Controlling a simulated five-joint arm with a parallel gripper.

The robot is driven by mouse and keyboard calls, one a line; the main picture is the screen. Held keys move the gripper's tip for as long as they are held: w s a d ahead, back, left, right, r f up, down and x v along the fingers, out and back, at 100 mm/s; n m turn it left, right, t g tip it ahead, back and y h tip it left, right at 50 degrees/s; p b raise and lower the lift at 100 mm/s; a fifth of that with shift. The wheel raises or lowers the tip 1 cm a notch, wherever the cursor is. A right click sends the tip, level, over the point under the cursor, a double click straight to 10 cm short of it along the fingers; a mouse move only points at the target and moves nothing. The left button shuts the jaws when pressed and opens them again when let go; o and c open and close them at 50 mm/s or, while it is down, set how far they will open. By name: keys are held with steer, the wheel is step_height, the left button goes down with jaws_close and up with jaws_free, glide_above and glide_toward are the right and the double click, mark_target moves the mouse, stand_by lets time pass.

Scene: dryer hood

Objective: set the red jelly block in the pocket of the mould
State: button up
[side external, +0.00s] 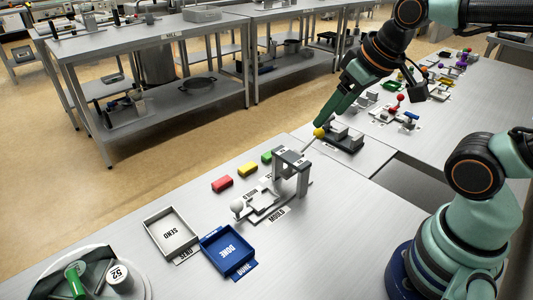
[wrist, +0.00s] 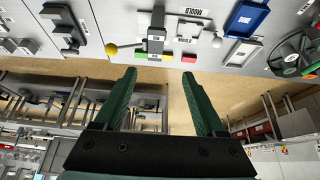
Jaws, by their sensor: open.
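The red jelly block (side external: 221,184) lies on the grey table, left of a yellow block (side external: 247,169) and a green block (side external: 266,157). In the wrist view the red block (wrist: 189,57) lies beyond the fingertips. The mould (side external: 262,207) is a low grey piece with a raised rim, beside its label; a white ball knob (side external: 237,206) stands at its near end. A grey hood frame (side external: 292,158) stands at its far end. My gripper (side external: 322,122) is up and right of the blocks, close to a yellow ball (side external: 319,132). Its fingers (wrist: 158,76) are apart and empty.
A white SEND tray (side external: 150,222) and a blue DONE tray (side external: 206,242) sit near the front. A round bin (side external: 88,285) stands at the lower left. A dark-based fixture (side external: 342,139) stands behind the hood. Bare table lies right of the mould.

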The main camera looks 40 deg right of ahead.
steer(key=w+a+r+n+g, duration=0.2)
steer(key=w+n, duration=0.3)
steer(key=w, duration=0.2)
steer(key=n+g, duration=0.4)
steer(key=n, duration=0.9)
glide_above(221, 181)
step_height(221, 181, down, 15)
step_height(221, 181, down, 6)
steer(key=shift+d+f, duration=0.15)
steer(key=shift+f, duration=0.05)
steer(key=shift+a+f, duration=0.2)
steer(key=shift+f, duration=2.5)
jaws_close()
